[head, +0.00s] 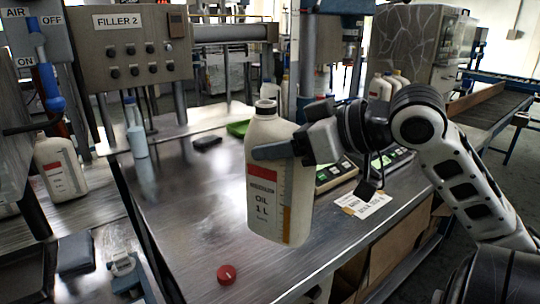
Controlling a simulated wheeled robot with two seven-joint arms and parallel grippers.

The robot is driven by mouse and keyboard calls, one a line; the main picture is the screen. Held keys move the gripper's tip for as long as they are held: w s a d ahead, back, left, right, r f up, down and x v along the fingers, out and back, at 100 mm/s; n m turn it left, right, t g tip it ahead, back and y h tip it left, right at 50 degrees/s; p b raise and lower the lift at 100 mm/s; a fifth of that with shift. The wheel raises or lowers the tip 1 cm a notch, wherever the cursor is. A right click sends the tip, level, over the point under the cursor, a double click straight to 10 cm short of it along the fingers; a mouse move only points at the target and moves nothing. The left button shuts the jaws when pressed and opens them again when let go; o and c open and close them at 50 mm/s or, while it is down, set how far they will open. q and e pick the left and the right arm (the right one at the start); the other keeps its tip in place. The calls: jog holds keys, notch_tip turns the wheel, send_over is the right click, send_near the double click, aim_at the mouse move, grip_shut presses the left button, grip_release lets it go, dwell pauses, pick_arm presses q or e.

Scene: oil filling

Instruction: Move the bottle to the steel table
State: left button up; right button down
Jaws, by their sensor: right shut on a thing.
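The white oil bottle (268,215) has a red band and the words "OIL 1 L" on its label. My right gripper (275,150) comes in from the right and is shut on the bottle's upper body. The bottle is in front of the steel table (185,205), and its base appears to be above the surface. One finger shows across the bottle's front; the other is hidden behind it. My left gripper is not in view.
A red cap (226,274) lies near the table's front edge. Scales (335,175) and a paper sheet (364,203) are at the right. Another oil bottle (62,165) stands far left. The table's middle left is clear.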

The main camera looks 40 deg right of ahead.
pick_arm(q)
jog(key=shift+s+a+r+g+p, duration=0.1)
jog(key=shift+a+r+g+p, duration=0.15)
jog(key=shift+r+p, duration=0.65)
pick_arm(e)
jog(key=w+d+f, duration=0.4)
jog(key=w+f, duration=0.3)
jog(key=f, duration=0.3)
jog(key=shift+w+f, duration=0.3)
jog(key=shift+f, duration=0.05)
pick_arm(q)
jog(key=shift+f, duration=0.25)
pick_arm(e)
jog(key=shift+f, duration=0.15)
jog(key=shift+c, duration=2.4)
grip_release()
pick_arm(q)
jog(key=shift+p, duration=0.35)
pick_arm(e)
jog(key=v, duration=1.2)
